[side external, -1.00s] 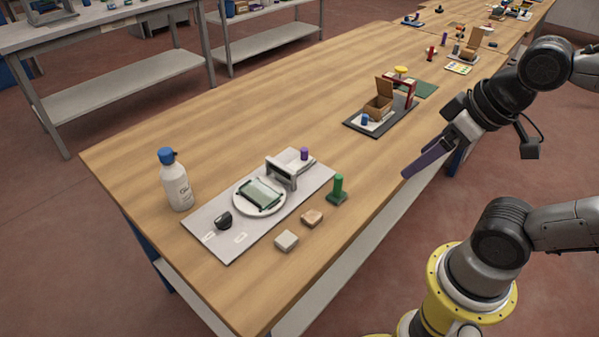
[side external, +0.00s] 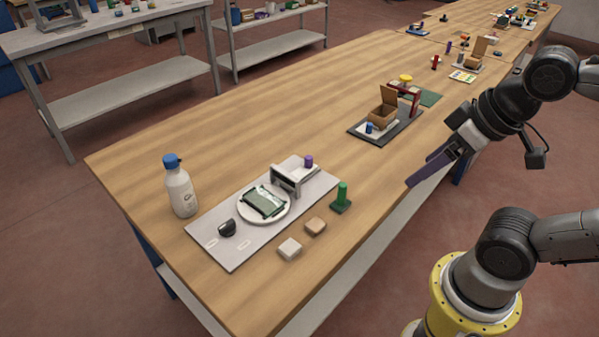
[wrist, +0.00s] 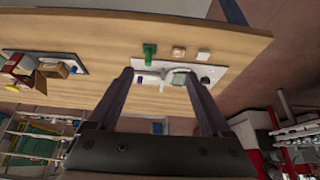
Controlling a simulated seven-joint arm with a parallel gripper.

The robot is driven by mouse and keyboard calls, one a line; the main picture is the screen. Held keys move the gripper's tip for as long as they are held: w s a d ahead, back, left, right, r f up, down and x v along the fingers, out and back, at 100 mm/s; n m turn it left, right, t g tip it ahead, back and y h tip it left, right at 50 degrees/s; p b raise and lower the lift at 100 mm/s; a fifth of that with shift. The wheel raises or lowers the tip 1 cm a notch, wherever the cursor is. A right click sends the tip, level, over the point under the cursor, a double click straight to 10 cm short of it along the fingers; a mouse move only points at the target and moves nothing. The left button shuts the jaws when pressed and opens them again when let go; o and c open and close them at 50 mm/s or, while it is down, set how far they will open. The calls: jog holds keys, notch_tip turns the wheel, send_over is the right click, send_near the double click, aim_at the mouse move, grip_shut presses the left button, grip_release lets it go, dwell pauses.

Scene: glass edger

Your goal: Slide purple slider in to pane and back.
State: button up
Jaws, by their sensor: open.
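The purple slider (side external: 309,162) is a small upright knob at the far right end of the grey base board (side external: 222,248), just behind a grey bracket (side external: 287,180). The glass pane (side external: 264,203) lies on a round white plate (side external: 245,214) to the left of the bracket. My gripper (side external: 428,178) is open and empty, above the table's right edge, well to the right of the slider and apart from it. In the wrist view my two fingers frame the board from a distance; the purple slider (wrist: 140,80) shows beside the left finger.
A green post (side external: 342,196) and two small blocks (side external: 315,226) stand along the board's near side. A black knob (side external: 227,228) sits at the board's left end. A white bottle (side external: 181,192) stands behind it. A box fixture (side external: 382,112) is farther back; the wood between is clear.

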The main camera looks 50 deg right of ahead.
jog(key=shift+s, duration=0.1)
jog(key=c, duration=0.3)
jog(key=shift+m, duration=0.8)
jog(key=w+r, duration=0.2)
jog(key=r, duration=0.1)
jog(key=w+r, duration=0.3)
jog(key=shift+w+d+r, duration=0.15)
jog(key=shift+w+r, duration=0.05)
jog(key=shift+r, duration=0.15)
jog(key=shift+c, duration=0.7)
jog(key=m+g, duration=0.3)
jog(key=g, duration=0.3)
send_over(309, 157)
notch_tip(309, 157, down, 12)
notch_tip(309, 157, down, 13)
jog(key=shift+r, duration=0.1)
grip_shut()
